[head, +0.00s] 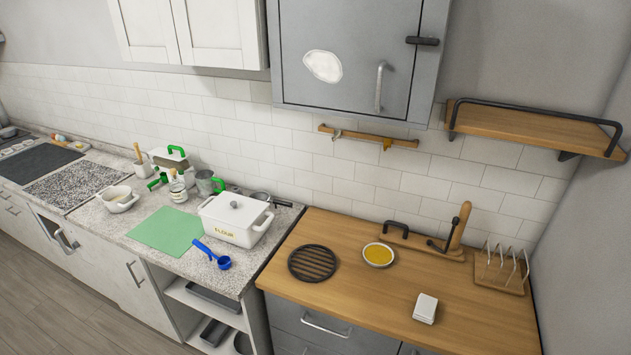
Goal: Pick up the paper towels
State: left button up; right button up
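No roll of paper towels can be clearly made out in the head view. A small white block-shaped item (425,308) lies on the wooden counter near its front edge; it may be a folded stack or pack of paper towels, but it is too small to tell. Neither of my grippers shows in this view.
The wooden counter (370,295) also bears a dark round trivet (312,263), a bowl with yellow contents (379,255) and a wooden rack (500,270). A white flour container (236,219) and a blue scoop (222,262) are on the speckled counter to the left.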

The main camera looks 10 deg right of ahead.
aim_at(425, 310)
jog(key=z, duration=1.25)
